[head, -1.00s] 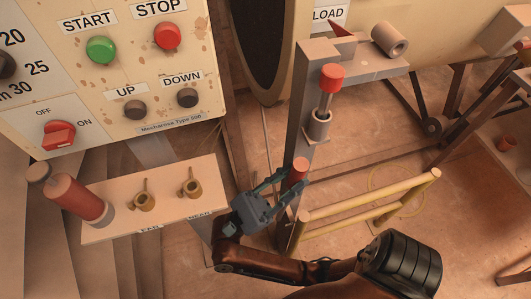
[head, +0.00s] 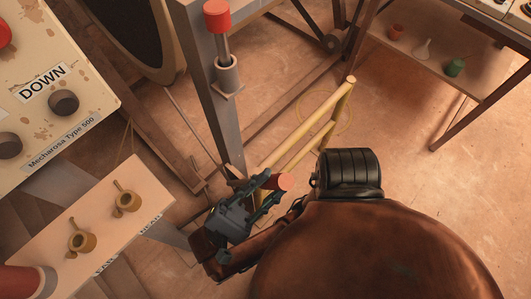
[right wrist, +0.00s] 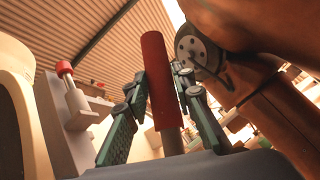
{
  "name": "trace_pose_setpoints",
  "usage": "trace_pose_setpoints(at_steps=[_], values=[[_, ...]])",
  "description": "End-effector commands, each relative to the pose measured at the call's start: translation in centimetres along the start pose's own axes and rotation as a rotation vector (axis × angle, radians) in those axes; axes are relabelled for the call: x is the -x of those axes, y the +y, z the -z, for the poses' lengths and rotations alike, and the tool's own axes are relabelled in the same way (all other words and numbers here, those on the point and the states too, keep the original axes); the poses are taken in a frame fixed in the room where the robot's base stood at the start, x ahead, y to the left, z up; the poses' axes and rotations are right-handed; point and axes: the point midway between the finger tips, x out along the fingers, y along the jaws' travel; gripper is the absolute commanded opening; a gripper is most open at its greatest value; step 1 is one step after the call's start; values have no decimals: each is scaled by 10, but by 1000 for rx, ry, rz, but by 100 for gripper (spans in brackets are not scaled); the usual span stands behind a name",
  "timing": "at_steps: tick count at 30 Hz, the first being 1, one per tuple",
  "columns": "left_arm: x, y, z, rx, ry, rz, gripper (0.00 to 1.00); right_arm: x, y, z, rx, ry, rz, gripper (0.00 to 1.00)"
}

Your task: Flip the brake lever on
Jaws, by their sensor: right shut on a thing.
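A red cylindrical handle (head: 276,181) on a grey rod stands near the foot of the grey post (head: 208,95); no label on it is readable, so I cannot confirm that it is the brake lever. My right gripper (head: 262,192) is shut on this handle. In the right wrist view the red handle (right wrist: 158,80) rises between the two fingers (right wrist: 158,112), with its grey rod (right wrist: 172,140) below. Another red-topped lever (head: 217,15) sits in a grey sleeve higher on the post. My left gripper is not in view.
A control panel (head: 85,120) with dark knobs is at the left. Below it is a board (head: 150,195) with two brass valves and a red handle (head: 25,281). A yellow rail (head: 300,145) stands just behind the gripper. Open floor lies to the right.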

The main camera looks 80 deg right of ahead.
Motion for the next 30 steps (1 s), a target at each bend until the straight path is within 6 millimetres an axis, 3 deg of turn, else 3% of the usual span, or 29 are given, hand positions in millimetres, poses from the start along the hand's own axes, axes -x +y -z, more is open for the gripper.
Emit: trace_pose_setpoints(at_steps=[3,4,11,21,30], values=[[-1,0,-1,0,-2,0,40,3,-6,1,-6,-2,11,0],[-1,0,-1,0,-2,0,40,3,-6,1,-6,-3,11,24],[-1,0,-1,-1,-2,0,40,2,-5,1,-4,-2,12,40],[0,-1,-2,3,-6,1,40,5,-4,0,-3,-1,10,40],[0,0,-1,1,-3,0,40,50,-3,0,-3,-3,9,40]])
